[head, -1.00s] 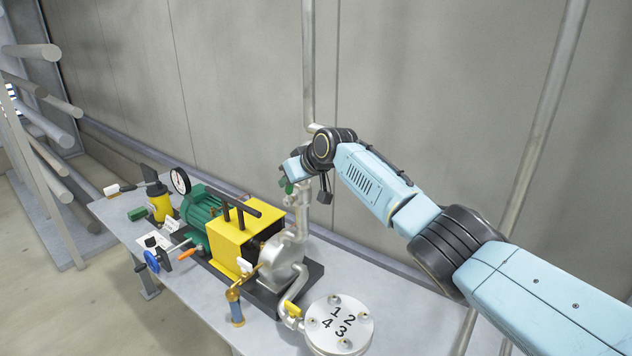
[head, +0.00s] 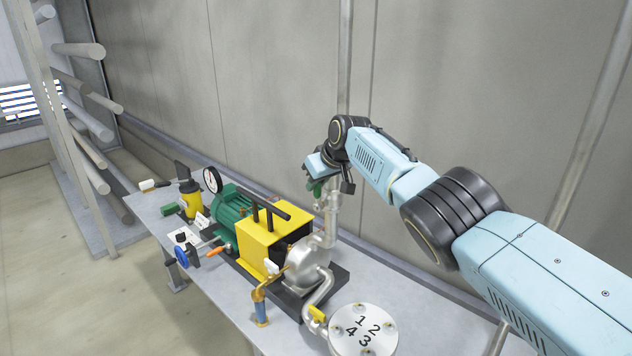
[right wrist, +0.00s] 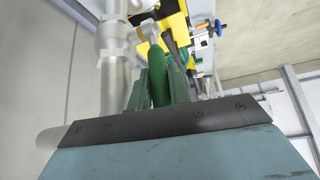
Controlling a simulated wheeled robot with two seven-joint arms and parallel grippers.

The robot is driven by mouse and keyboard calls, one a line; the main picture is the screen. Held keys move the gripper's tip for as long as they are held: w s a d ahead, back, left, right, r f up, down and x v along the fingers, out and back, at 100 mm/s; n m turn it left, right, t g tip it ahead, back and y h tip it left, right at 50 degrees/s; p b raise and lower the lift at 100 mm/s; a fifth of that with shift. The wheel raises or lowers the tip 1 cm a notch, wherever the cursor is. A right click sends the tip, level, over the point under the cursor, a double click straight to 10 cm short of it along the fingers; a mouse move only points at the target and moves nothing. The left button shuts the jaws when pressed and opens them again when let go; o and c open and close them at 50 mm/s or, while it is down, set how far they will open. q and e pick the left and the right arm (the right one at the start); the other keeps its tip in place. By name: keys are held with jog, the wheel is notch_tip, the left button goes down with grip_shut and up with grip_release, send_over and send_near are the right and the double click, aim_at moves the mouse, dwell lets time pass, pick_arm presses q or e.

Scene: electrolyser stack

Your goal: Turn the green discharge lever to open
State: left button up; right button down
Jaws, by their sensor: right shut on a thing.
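The green discharge lever (right wrist: 160,75) shows in the right wrist view between the two fingers of my right gripper (right wrist: 161,88). The gripper is shut on it. In the head view my right gripper (head: 317,188) is at the upper part of the silver discharge pipe (head: 331,222), above the pump casing (head: 309,264). The wrist and fingers hide most of the lever there, so its exact angle is hard to tell. The pipe also shows in the right wrist view (right wrist: 115,65), left of the fingers. My left gripper is not in view.
A yellow coupling guard (head: 256,245) and green motor (head: 230,212) stand left of the pump on the grey bench (head: 225,300). A round numbered flange (head: 363,330) is at the front. A blue handwheel (head: 182,257) is at the left. The wall is close behind.

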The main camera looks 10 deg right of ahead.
jog(key=shift+a, duration=0.1)
jog(key=c, duration=1.3)
grip_release()
jog(key=shift+w, duration=0.1)
jog(key=shift+r, duration=0.15)
jog(key=shift+s+r+p, duration=0.3)
jog(key=shift+r+p, duration=0.1)
jog(key=shift+r, duration=0.05)
jog(key=b+v, duration=0.1)
jog(key=v, duration=1.1)
jog(key=shift+s, duration=0.1)
jog(key=shift+f, duration=0.1)
